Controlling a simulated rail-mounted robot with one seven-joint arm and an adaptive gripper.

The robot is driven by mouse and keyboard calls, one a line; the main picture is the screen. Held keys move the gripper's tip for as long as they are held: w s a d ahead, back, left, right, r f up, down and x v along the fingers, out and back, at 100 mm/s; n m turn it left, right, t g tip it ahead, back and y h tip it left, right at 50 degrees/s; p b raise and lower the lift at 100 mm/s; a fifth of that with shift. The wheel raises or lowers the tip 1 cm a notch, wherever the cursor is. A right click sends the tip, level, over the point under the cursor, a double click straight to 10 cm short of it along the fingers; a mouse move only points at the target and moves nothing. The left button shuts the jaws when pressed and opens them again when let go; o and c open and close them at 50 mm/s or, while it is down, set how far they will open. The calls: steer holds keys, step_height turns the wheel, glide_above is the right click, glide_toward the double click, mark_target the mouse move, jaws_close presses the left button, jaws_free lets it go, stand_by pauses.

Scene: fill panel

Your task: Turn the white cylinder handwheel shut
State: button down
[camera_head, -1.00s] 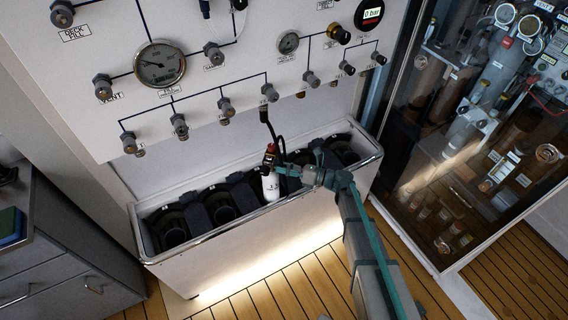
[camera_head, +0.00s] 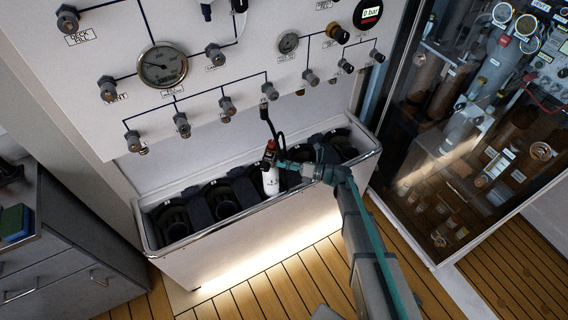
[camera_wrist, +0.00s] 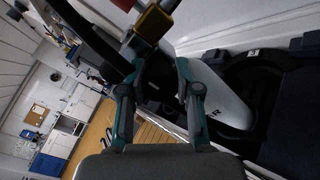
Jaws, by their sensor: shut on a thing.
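The white cylinder (camera_head: 271,183) stands upright in the trough under the wall panel, with a red and dark valve top (camera_head: 270,147). Its white body also shows in the wrist view (camera_wrist: 222,95), tilted in that picture. My gripper (camera_head: 283,164) reaches the valve top from the right. In the wrist view, my gripper's fingers (camera_wrist: 158,70) are closed around a dark, rounded part at the valve, which appears to be the handwheel (camera_wrist: 157,84). A brass fitting (camera_wrist: 152,23) shows just beyond the fingers. The handwheel's turn position cannot be read.
The trough (camera_head: 215,236) has several dark round holders. A black hose (camera_head: 268,124) runs from the panel (camera_head: 240,65) to the valve top. A glass-doored cabinet (camera_head: 455,150) stands at the right, a grey drawer unit (camera_head: 70,250) at the left. The wooden floor in front is clear.

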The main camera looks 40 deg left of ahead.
steer(key=c, duration=0.8)
jaws_free()
steer(key=v, duration=1.2)
